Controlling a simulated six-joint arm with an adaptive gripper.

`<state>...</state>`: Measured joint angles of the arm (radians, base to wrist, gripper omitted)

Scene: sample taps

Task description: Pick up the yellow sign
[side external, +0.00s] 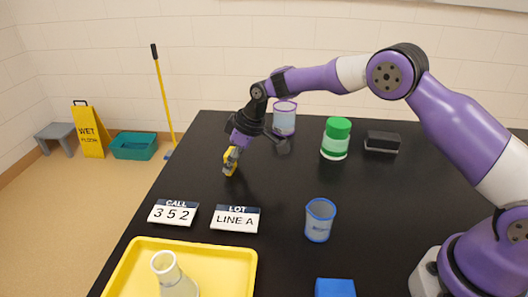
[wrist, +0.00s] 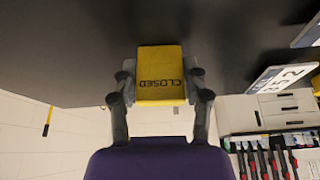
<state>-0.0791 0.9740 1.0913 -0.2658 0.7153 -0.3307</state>
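The yellow sign (side external: 229,158) is a small block between my fingers near the far left of the black table. In the wrist view the yellow sign (wrist: 160,68) shows the word CLOSED, upside down. My gripper (side external: 231,163) points down, with a finger pad against each side of the sign. In the wrist view my gripper (wrist: 160,85) is shut on it. I cannot tell whether the sign's lower edge touches the table.
A blue-rimmed cup (side external: 319,222), green-lidded jar (side external: 335,140), clear beaker (side external: 284,121) and black block (side external: 382,142) stand rightward. A WET FLOOR sign (side external: 90,132) stands off the table.

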